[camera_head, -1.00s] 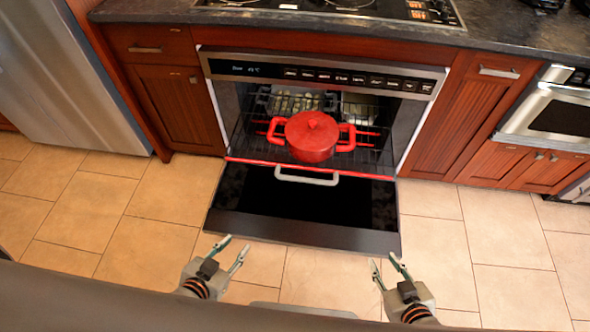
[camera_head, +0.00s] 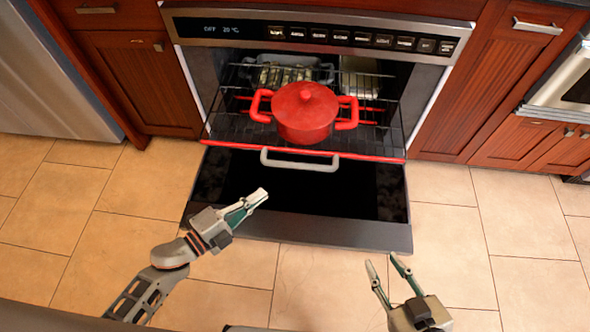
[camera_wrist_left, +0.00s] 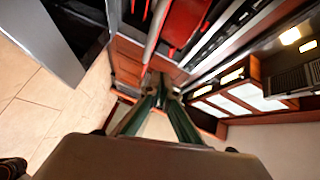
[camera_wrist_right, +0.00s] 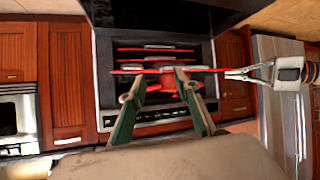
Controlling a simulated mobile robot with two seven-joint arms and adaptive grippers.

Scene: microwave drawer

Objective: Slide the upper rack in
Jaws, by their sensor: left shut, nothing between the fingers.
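The upper rack (camera_head: 225,128) is a dark wire shelf with a red front rail, pulled partly out of the open oven. A red lidded pot (camera_head: 304,116) with two side handles stands on it. A light grey handle (camera_head: 300,164) sits just below the rack's front rail. My left gripper (camera_head: 262,194) is shut and empty above the lowered oven door, in front of and left of the grey handle, apart from it. It also shows shut in the left wrist view (camera_wrist_left: 160,82). My right gripper (camera_head: 384,262) is open and empty in front of the door's right end.
The oven door (camera_head: 300,228) hangs open, low and flat, below the rack. A grey tray (camera_head: 285,72) and another container (camera_head: 360,80) sit deeper inside the oven. Red wooden cabinets (camera_head: 140,85) flank the oven. The tiled floor (camera_head: 460,235) is clear.

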